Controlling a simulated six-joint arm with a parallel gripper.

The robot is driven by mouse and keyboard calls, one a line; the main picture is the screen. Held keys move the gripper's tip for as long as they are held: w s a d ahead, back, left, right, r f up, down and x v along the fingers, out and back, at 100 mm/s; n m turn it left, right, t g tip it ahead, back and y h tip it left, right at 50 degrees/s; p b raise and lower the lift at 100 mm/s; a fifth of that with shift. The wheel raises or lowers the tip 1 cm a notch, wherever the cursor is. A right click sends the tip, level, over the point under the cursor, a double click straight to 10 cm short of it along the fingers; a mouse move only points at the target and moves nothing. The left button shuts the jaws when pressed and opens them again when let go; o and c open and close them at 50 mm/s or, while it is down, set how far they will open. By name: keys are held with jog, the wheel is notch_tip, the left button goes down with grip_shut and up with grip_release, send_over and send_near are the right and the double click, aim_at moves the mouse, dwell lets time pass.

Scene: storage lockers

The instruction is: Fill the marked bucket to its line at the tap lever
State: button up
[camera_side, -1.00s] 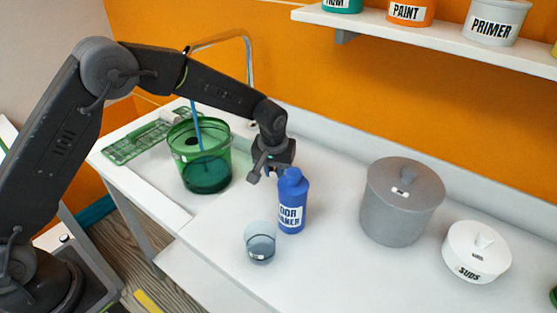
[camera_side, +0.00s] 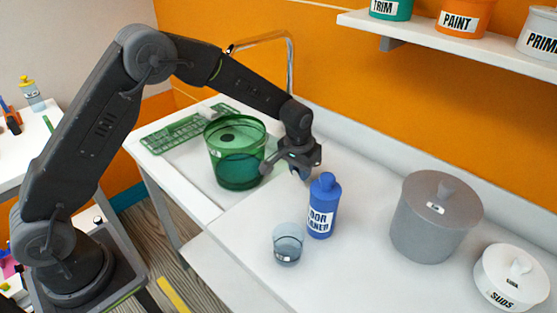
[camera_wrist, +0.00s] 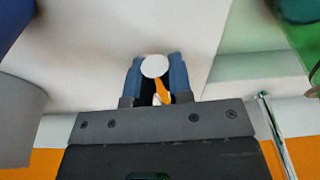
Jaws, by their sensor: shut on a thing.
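The translucent green bucket (camera_side: 236,140) stands upright in the sink basin, below the tap (camera_side: 291,62). Darker liquid fills its lower part; I cannot make out the marked line. No stream falls from the spout. My gripper (camera_side: 300,172) is right of the bucket, behind the blue bottle. In the wrist view my gripper (camera_wrist: 156,68) has its blue fingers shut on the lever, which shows a round white end and an orange arm (camera_wrist: 162,92). The fingers hide part of the lever. The bucket's green side (camera_wrist: 300,35) shows at the upper right there.
The blue cleaner bottle (camera_side: 323,208) and a clear cup (camera_side: 288,245) stand on the counter in front of my gripper. A grey lidded pot (camera_side: 432,222) and a white SUDS jar (camera_side: 508,283) stand farther right. A green drying rack (camera_side: 180,133) lies left of the bucket.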

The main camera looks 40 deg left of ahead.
dwell(0.4)
jog(key=shift+w+d+n+y, duration=0.15)
jog(key=shift+d+n, duration=0.4)
jog(key=shift+n, duration=0.4)
jog(key=shift+w+d+n+y, duration=0.15)
jog(key=shift+d+n, duration=0.35)
jog(key=shift+n, duration=0.45)
jog(key=shift+s+a, duration=0.1)
jog(key=a+m, duration=0.1)
jog(key=m, duration=0.1)
jog(key=a+m, duration=0.1)
jog(key=shift+s+m, duration=0.2)
jog(key=shift+m, duration=0.2)
jog(key=shift+d, duration=0.1)
jog(key=n, duration=0.1)
jog(key=d+n, duration=0.2)
jog(key=shift+w+n, duration=0.25)
jog(key=shift+n, duration=0.15)
dwell(0.6)
jog(key=shift+s+a+m, duration=0.15)
jog(key=shift+a+m, duration=0.4)
jog(key=shift+m, duration=0.4)
jog(key=shift+s+a+m, duration=0.1)
jog(key=shift+a+m, duration=0.4)
jog(key=shift+m, duration=0.45)
